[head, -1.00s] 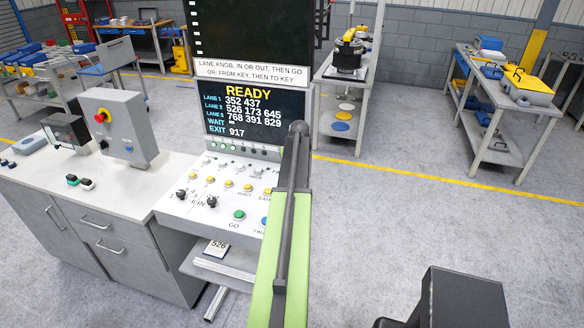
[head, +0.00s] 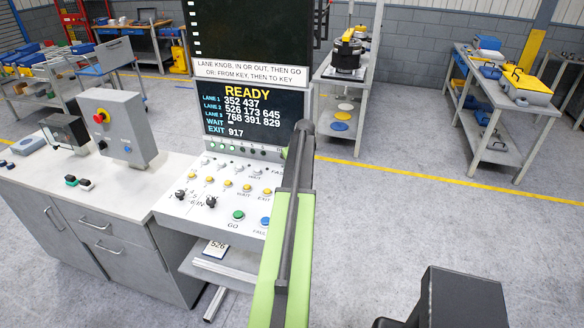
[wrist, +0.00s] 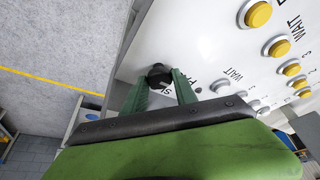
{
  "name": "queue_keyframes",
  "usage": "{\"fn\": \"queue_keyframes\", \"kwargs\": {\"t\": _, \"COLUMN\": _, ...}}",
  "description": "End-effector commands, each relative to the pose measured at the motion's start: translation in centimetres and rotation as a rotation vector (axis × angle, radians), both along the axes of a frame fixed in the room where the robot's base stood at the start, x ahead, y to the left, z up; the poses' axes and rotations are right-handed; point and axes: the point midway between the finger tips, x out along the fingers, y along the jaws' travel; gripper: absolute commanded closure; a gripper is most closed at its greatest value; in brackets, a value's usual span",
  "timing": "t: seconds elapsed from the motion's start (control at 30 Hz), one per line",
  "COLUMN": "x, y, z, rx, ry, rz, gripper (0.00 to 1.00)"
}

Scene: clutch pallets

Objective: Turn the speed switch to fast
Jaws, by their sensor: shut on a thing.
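The speed switch (wrist: 158,77) is a black knob on the white control panel (wrist: 215,50) in the wrist view. Its lettering is partly covered, with only "SL" and "FA" showing beside it. My gripper (wrist: 159,82) has its two green fingers on either side of the knob and is shut on it. The way the knob points is hard to tell. In the head view the "FAS" lettering shows at the right edge of the panel (head: 190,216), and my arm hides the switch there.
Yellow buttons (head: 227,181), a green GO button (head: 238,215) and two black knobs (head: 211,202) share the panel. A screen (head: 254,108) reading READY stands behind it. A grey box with a red button (head: 100,117) sits on the left cabinet.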

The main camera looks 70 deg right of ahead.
Motion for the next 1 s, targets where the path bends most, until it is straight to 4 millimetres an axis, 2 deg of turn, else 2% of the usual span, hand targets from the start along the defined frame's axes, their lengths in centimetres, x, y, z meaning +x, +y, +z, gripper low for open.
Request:
{"fn": "queue_keyframes", "kwargs": {"t": 0.03, "x": -0.1, "y": 0.1, "z": 0.0, "rx": 0.002, "ry": 0.003, "rz": 0.001, "gripper": 0.62}}
{"fn": "queue_keyframes", "kwargs": {"t": 0.17, "x": -0.1, "y": 0.1, "z": 0.0, "rx": 0.002, "ry": 0.003, "rz": 0.001, "gripper": 0.45}}
{"fn": "queue_keyframes", "kwargs": {"t": 0.57, "x": -0.1, "y": 0.1, "z": 0.6, "rx": 0.001, "ry": 0.001, "rz": 0.000, "gripper": 0.45}}
{"fn": "queue_keyframes", "kwargs": {"t": 0.77, "x": -0.8, "y": 0.8, "z": 3.4, "rx": 0.001, "ry": 0.001, "rz": -0.001, "gripper": 0.45}}
{"fn": "queue_keyframes", "kwargs": {"t": 1.0, "x": -2.4, "y": 2.2, "z": 8.8, "rx": 0.001, "ry": 0.001, "rz": 0.000, "gripper": 0.45}}
